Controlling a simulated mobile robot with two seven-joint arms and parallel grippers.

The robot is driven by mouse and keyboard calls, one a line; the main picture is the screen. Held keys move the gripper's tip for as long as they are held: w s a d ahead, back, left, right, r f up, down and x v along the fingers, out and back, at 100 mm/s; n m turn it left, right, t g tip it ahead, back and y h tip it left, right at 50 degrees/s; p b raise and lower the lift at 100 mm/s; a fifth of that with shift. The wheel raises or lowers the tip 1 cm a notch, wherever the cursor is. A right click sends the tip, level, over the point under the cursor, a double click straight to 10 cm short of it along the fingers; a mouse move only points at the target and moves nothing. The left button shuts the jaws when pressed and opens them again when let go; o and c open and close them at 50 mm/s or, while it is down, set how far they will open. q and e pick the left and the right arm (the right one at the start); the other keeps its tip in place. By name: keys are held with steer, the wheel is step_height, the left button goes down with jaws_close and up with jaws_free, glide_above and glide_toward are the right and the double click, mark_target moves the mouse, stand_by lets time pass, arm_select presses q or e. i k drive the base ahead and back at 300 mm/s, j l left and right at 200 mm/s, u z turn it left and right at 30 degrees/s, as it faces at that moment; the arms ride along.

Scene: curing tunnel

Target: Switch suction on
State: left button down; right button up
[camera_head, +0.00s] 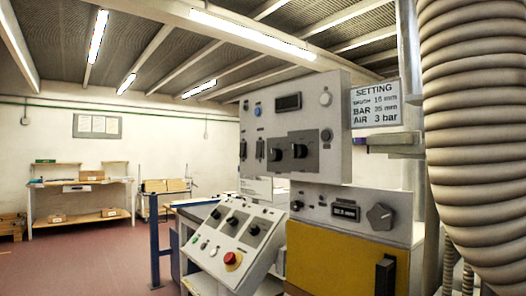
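A grey upright control panel (293,130) stands right of the middle, with black rotary knobs, small switches, a blue button (258,112), a white round knob (325,98) and a dark display (288,102). Below it, a sloped console (232,240) carries several black knobs, small buttons and a red emergency stop (232,259). To its right, a grey unit (352,212) has a lit display (345,211) and a large grey knob (380,216). I cannot read which control is marked suction. Neither of my grippers is in view.
A thick ribbed hose (474,130) fills the right side. A setting sign (376,107) hangs beside it. A yellow panel (330,262) with a dark upright part (385,275) is below. A blue post (154,240) stands left of the console. The red floor (90,265) at left is clear.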

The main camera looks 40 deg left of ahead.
mark_target(259, 146)
steer(key=j, duration=0.65)
steer(key=k+j+z, duration=0.1)
steer(key=j, duration=1.2)
steer(key=k+j, duration=0.1)
steer(key=j, duration=0.55)
steer(key=k+j+z, duration=0.1)
steer(key=j, duration=0.55)
